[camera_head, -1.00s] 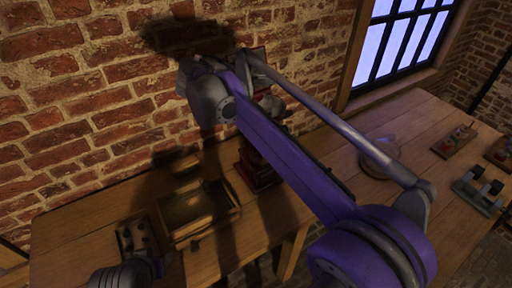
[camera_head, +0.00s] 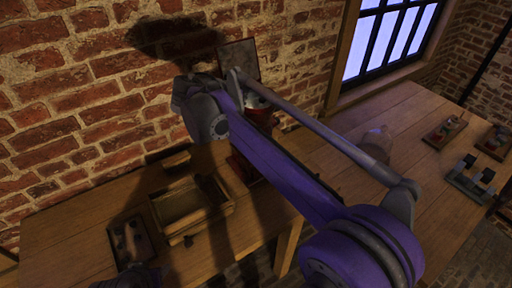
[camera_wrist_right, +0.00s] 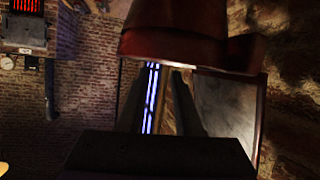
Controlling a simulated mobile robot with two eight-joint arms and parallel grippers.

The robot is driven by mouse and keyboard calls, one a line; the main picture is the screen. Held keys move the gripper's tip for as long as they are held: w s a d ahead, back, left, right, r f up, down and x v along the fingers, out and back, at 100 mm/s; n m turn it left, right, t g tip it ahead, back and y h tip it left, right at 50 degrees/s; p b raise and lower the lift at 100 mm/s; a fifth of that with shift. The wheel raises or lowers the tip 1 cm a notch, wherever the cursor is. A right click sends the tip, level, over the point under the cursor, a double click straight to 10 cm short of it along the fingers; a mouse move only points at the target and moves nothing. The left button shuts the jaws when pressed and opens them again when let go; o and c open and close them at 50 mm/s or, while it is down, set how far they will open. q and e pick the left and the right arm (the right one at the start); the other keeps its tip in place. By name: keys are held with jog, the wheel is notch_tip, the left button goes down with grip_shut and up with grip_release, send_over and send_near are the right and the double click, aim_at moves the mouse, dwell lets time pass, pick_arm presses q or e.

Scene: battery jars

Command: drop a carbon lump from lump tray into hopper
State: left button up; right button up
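A small tray (camera_head: 148,238) with dark lumps, likely the lump tray, lies at the table's left front in the head view. A red machine (camera_head: 262,116) stands against the wall, mostly hidden behind my right arm; I cannot tell which part is the hopper. In the right wrist view a dark red body (camera_wrist_right: 190,38) crosses just beyond the fingertips. My right gripper (camera_wrist_right: 158,75) is open, with the window showing between its fingers and no lump visible there. It is hidden in the head view. Only a dark piece of my left arm shows at the bottom left; its gripper is out of frame.
An open wooden box (camera_head: 190,208) sits beside the tray. A grey panel (camera_head: 238,58) rises behind the machine and also shows in the wrist view (camera_wrist_right: 225,110). Small racks (camera_head: 445,132) stand on the right table (camera_head: 400,120). The brick wall is close behind.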

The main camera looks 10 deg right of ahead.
jog(key=shift+o, duration=1.4)
jog(key=shift+s+r, duration=0.1)
jog(key=shift+s, duration=0.1)
jog(key=v, duration=1)
jog(key=shift+s+a+r, duration=0.15)
jog(key=shift+s+a, duration=0.1)
jog(key=shift+a, duration=0.05)
jog(key=shift+d, duration=0.1)
